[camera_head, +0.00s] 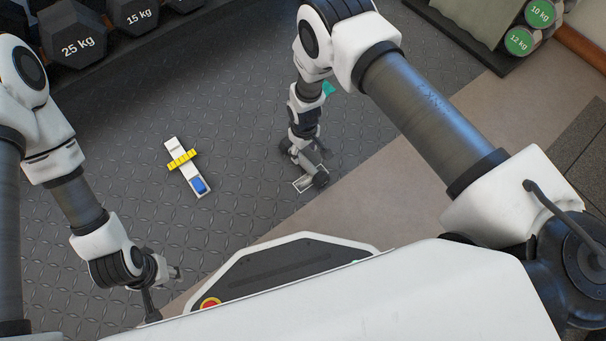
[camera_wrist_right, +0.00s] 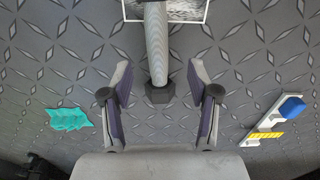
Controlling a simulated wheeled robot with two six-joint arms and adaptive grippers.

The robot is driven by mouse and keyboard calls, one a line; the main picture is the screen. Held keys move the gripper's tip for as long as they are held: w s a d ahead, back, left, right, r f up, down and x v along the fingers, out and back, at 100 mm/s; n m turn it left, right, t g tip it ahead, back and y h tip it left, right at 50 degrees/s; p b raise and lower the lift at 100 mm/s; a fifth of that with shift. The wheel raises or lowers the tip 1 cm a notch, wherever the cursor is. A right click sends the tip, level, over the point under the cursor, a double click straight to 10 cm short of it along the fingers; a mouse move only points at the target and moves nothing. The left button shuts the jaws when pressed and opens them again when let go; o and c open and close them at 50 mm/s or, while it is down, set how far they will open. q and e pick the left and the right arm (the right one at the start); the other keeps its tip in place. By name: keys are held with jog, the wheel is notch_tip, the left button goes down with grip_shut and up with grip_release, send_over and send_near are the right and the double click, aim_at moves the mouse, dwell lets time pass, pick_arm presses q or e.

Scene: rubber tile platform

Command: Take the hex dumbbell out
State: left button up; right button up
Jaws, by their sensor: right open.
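In the right wrist view, a grey ridged handle with a dark hexagonal end (camera_wrist_right: 160,93), apparently the hex dumbbell, lies between my open right fingers (camera_wrist_right: 160,105). They do not visibly clasp it. Its far end is cut off at the top edge. A white-rimmed container (camera_wrist_right: 205,12) shows there too, partly out of frame; how the dumbbell sits in it is unclear. In the head view my right gripper (camera_head: 308,160) is low over the floor beside the container (camera_head: 302,187), hiding part of it. My left gripper (camera_head: 166,282) is at lower left, fingers apart and empty.
A white item with a yellow band and blue block (camera_head: 185,167) lies on the dark tiles. A teal object (camera_head: 329,88) is partly behind my right arm. Heavy dumbbells (camera_head: 78,35) line the upper left; green-ended ones (camera_head: 520,41) stand upper right. Floor between the grippers is mostly clear.

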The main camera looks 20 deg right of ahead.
aim_at(303, 159)
jog(key=f+b, duration=0.3)
jog(key=f, duration=0.2)
jog(key=f+b, duration=0.2)
jog(key=f, duration=0.1)
jog(key=shift+w+b, duration=0.3)
jog(key=shift+w, duration=0.1)
jog(key=shift+r, duration=0.2)
grip_shut()
